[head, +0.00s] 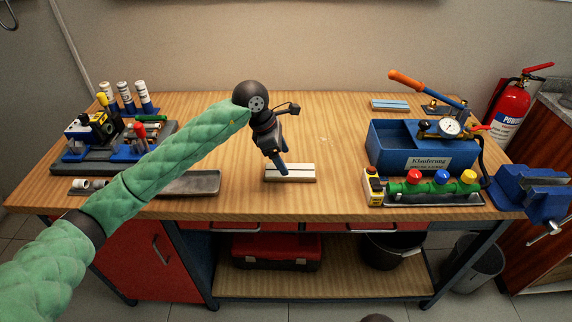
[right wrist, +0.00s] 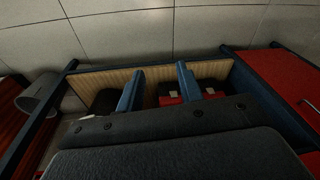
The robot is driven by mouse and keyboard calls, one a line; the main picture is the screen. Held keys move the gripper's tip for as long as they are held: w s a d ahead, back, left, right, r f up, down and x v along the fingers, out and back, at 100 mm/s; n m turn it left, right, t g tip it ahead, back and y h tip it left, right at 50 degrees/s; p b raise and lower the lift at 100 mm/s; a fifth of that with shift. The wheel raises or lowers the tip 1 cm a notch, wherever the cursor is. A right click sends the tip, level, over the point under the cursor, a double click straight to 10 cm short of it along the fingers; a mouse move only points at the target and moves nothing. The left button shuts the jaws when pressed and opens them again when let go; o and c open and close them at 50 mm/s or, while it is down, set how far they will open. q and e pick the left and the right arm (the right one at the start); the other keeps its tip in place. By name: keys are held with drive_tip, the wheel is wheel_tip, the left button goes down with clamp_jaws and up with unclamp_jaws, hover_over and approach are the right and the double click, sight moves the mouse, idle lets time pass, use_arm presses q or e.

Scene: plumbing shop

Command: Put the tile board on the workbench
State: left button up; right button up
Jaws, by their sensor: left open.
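A small white board with a dark line along it and a wooden front edge, which looks like the tile board (head: 297,174), lies flat near the front middle of the workbench (head: 330,135). My left gripper (head: 282,169) points down at the left part of the board. It is open; its fingers overlap the board in the picture, and I cannot tell whether they touch it. My right gripper (right wrist: 158,88) shows in the right wrist view with its two blue fingers apart and nothing between them. It is not seen in the head view.
A blue box (head: 394,152) with a gauge and a green valve manifold (head: 428,190) stand on the right, beside a blue vise (head: 530,190). A grey tray (head: 190,184) and a tool rack (head: 100,160) are on the left. The bench middle behind the board is clear.

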use_arm(q)
drive_tip(key=shift+b+v, duration=0.4)
drive_tip(key=shift+v, duration=0.75)
drive_tip(key=shift+b+v, duration=0.65)
drive_tip(key=shift+v, duration=2)
use_arm(e)
drive_tip(key=shift+a+t+y, duration=0.3)
drive_tip(key=shift+a, duration=0.7)
use_arm(q)
drive_tip(key=shift+f, duration=0.1)
